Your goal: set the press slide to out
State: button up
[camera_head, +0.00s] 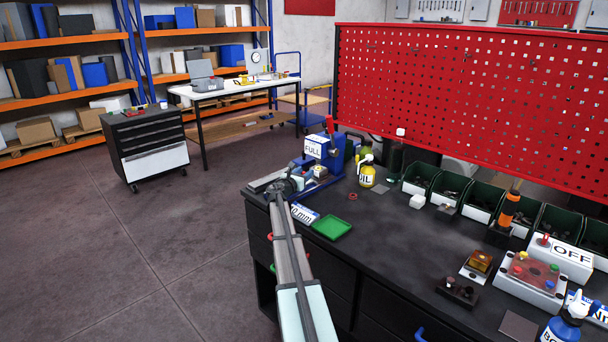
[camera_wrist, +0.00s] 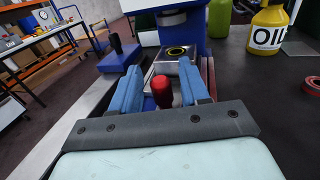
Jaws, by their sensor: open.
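The blue press (camera_head: 338,150), with a FULL sign (camera_head: 314,147), stands at the left end of the black bench. In the wrist view its blue column (camera_wrist: 190,28) rises just ahead. The slide's red knob (camera_wrist: 162,92) stands upright near me, with a metal plate (camera_wrist: 172,64) and a yellow-ringed dark seat (camera_wrist: 177,50) behind it. My gripper (camera_wrist: 160,70) is open, its blue fingers on either side of the red knob, with gaps visible. Whether either finger touches the knob I cannot tell. In the head view my arm covers part of the press's near side.
A blue block with a black knob (camera_wrist: 115,44) sits left of my fingers. A yellow OIL bottle (camera_head: 367,172) and a red ring (camera_head: 353,197) are right of the press. A green tray (camera_head: 331,228) lies near the front edge. The bench middle (camera_head: 390,235) is clear.

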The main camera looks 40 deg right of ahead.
jog(key=shift+d, duration=0.15)
grip_shut()
dwell(0.4)
